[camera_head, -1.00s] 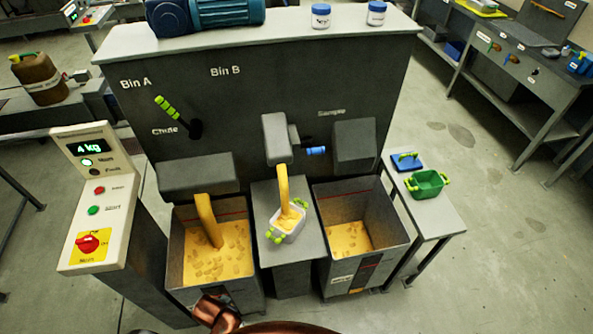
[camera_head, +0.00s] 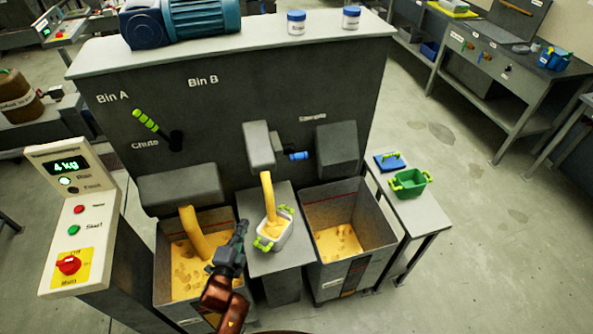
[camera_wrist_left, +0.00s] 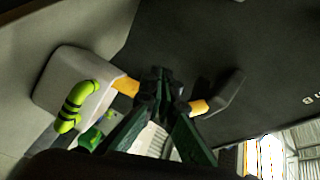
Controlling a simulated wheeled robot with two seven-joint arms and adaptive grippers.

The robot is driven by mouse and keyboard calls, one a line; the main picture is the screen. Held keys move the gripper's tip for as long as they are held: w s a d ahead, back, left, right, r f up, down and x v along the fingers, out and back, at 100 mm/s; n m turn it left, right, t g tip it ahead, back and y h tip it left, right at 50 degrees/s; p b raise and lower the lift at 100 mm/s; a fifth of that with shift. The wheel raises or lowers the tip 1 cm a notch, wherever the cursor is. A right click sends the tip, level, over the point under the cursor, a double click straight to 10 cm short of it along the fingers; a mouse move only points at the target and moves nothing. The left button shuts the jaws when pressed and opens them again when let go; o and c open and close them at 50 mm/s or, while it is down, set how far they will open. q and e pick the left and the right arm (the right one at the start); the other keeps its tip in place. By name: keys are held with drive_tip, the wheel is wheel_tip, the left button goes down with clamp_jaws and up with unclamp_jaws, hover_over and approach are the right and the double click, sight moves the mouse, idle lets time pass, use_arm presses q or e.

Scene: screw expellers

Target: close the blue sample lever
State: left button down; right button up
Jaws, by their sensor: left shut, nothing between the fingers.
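The blue sample lever (camera_head: 298,156) sticks out to the right from the fitting beside the middle spout (camera_head: 259,146), below the "Sample" label. Yellow material streams from this spout into a white tub with green handles (camera_head: 290,228) on the middle stand. My left gripper (camera_head: 242,226) is shut and empty, in front of the machine, left of the tub and below the lever, well apart from it. Its closed fingers (camera_wrist_left: 157,78) also show in the left wrist view, where I cannot make out the blue lever. My right gripper is out of view.
The green chute lever (camera_head: 150,123) is at the left of the panel. A yellow stream falls into the left bin (camera_head: 158,265); the right bin (camera_head: 374,240) stands beside the middle stand. A control post (camera_head: 75,220) is at left, a side table with a green tub (camera_head: 410,182) at right.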

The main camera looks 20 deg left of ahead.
use_arm(q)
drive_tip(key=w+d+r+m+t+h, duration=0.3)
drive_tip(key=d+r+m+t+h, duration=0.2)
drive_tip(key=d+r+m+h, duration=0.4)
drive_tip(key=d+r+m, duration=0.2)
drive_tip(key=d+m, duration=0.2)
drive_tip(key=m, duration=0.1)
drive_tip(key=shift+w+d+m+t, duration=0.2)
drive_tip(key=shift+w+m+t, duration=0.1)
drive_tip(key=shift+w+t, duration=0.1)
drive_tip(key=a+r+p+x, duration=0.1)
drive_tip(key=a+x, duration=0.1)
drive_tip(key=x, duration=1.1)
drive_tip(key=shift+a+r, duration=0.25)
